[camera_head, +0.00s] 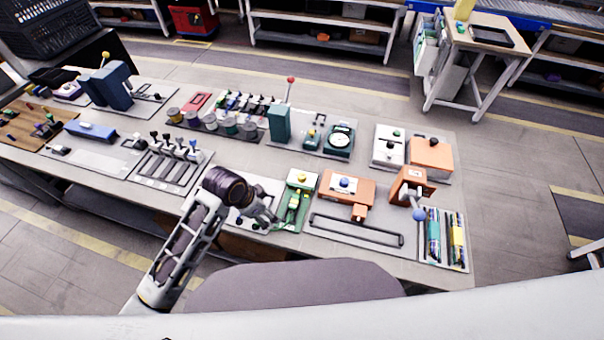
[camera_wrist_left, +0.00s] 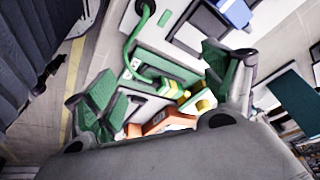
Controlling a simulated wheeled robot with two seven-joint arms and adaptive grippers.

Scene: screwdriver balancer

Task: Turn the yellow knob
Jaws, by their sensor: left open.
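A green device (camera_head: 293,206) stands near the front edge of the bench, with a small yellow knob (camera_head: 301,175) at its far end. In the left wrist view the green device shows between the fingers, and small yellow parts (camera_wrist_left: 203,105) show low and right of centre; which of them is the knob is hard to tell. My left gripper (camera_head: 268,214) is just left of the green device, over the bench. In the left wrist view its green-padded fingers (camera_wrist_left: 160,73) are spread wide with nothing held. My right gripper is not in view.
An orange device with a blue knob (camera_head: 344,183) stands right of the green one. An orange lever with a blue ball (camera_head: 418,213) and a tray of pens (camera_head: 462,240) are farther right. Several sliders (camera_head: 175,152) lie left of my arm. A teal box with a red-tipped lever (camera_head: 280,122) stands behind.

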